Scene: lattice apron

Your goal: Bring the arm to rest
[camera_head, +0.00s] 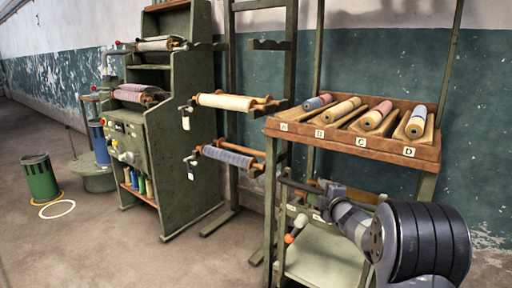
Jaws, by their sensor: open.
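My arm comes in from the lower right, with a thick black ribbed joint and a grey link in front of a green stand. My gripper (328,190) is at the far end of that link, small and dark, beside the stand's lower part. It is open, and I see nothing held in it. Its fingertips are hard to make out against the stand.
A wooden tray (345,143) marked with letters such as C and D holds several rolls just above the arm. Two rolls stick out on a green rack at the centre. A control cabinet (180,130) and green bin (40,178) stand left.

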